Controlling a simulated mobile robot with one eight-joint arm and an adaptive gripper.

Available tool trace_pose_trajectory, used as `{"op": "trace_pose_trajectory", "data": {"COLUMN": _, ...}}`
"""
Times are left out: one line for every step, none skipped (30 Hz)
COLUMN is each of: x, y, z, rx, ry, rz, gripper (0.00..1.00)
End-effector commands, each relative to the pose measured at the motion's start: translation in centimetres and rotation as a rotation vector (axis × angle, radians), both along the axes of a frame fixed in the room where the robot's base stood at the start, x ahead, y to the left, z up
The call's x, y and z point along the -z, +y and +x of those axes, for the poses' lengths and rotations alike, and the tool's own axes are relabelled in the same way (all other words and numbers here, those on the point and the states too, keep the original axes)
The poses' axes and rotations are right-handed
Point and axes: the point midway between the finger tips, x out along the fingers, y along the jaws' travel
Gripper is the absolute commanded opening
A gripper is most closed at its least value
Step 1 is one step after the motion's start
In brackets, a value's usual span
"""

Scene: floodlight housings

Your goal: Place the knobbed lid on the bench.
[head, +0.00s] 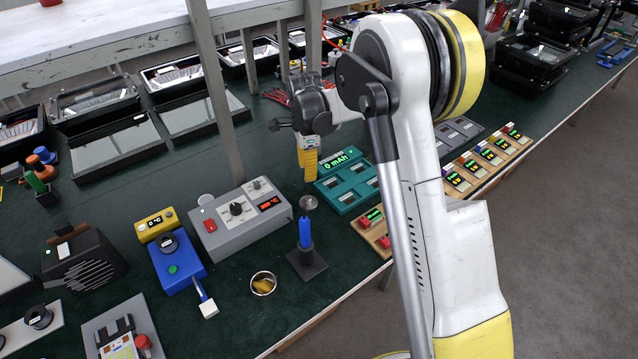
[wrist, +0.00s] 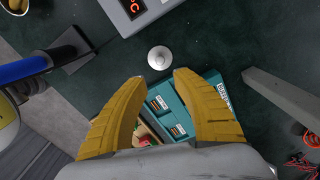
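The knobbed lid (wrist: 158,57) is a small silver disc with a round knob facing up. In the wrist view it lies on the dark green bench (wrist: 215,42), just beyond my fingertips and apart from them. In the head view the lid (head: 309,202) shows between the grey box and the teal meter, just above the blue handle's top end. My gripper (head: 307,172) points down over the bench near the teal meter. In the wrist view its yellow fingers (wrist: 155,78) are spread, with nothing gripped between them.
A grey box with a red display (head: 240,218) and a teal meter (head: 345,182) flank the lid. A blue handle stands upright on a black base (head: 306,262). An open tin (head: 263,283) stands nearby. A grey post (wrist: 285,95) rises to the right in the wrist view.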

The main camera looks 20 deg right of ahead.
Motion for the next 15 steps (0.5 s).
{"op": "trace_pose_trajectory", "data": {"x": -1.3, "y": 0.0, "z": -0.6, "rx": -0.033, "ry": -0.012, "rz": -0.001, "gripper": 0.34}}
{"op": "trace_pose_trajectory", "data": {"x": -2.2, "y": 0.0, "z": -1.0, "rx": -0.063, "ry": -0.024, "rz": -0.002, "gripper": 0.34}}
{"op": "trace_pose_trajectory", "data": {"x": -3.7, "y": 0.0, "z": -1.7, "rx": -0.111, "ry": -0.043, "rz": -0.004, "gripper": 0.34}}
{"op": "trace_pose_trajectory", "data": {"x": -4.9, "y": 0.0, "z": -2.3, "rx": -0.156, "ry": -0.059, "rz": -0.006, "gripper": 0.34}}
{"op": "trace_pose_trajectory", "data": {"x": -6.2, "y": 0.0, "z": -3.1, "rx": -0.205, "ry": -0.077, "rz": -0.010, "gripper": 0.34}}
{"op": "trace_pose_trajectory", "data": {"x": -7.9, "y": 0.0, "z": -4.3, "rx": -0.277, "ry": -0.105, "rz": -0.017, "gripper": 0.34}}
{"op": "trace_pose_trajectory", "data": {"x": -9.2, "y": 0.0, "z": -5.3, "rx": -0.333, "ry": -0.126, "rz": -0.025, "gripper": 0.34}}
{"op": "trace_pose_trajectory", "data": {"x": -10.4, "y": 0.0, "z": -6.3, "rx": -0.390, "ry": -0.146, "rz": -0.033, "gripper": 0.34}}
{"op": "trace_pose_trajectory", "data": {"x": -11.9, "y": 0.0, "z": -7.7, "rx": -0.465, "ry": -0.173, "rz": -0.046, "gripper": 0.34}}
{"op": "trace_pose_trajectory", "data": {"x": -12.9, "y": 0.0, "z": -8.7, "rx": -0.521, "ry": -0.194, "rz": -0.057, "gripper": 0.34}}
{"op": "trace_pose_trajectory", "data": {"x": -13.8, "y": 0.0, "z": -9.8, "rx": -0.578, "ry": -0.214, "rz": -0.071, "gripper": 0.34}}
{"op": "trace_pose_trajectory", "data": {"x": -15.0, "y": 0.0, "z": -11.3, "rx": -0.652, "ry": -0.241, "rz": -0.089, "gripper": 0.34}}
{"op": "trace_pose_trajectory", "data": {"x": -15.7, "y": 0.0, "z": -12.5, "rx": -0.707, "ry": -0.259, "rz": -0.104, "gripper": 0.34}}
{"op": "trace_pose_trajectory", "data": {"x": -16.3, "y": 0.0, "z": -13.7, "rx": -0.763, "ry": -0.277, "rz": -0.121, "gripper": 0.34}}
{"op": "trace_pose_trajectory", "data": {"x": -17.1, "y": 0.0, "z": -15.3, "rx": -0.836, "ry": -0.302, "rz": -0.145, "gripper": 0.34}}
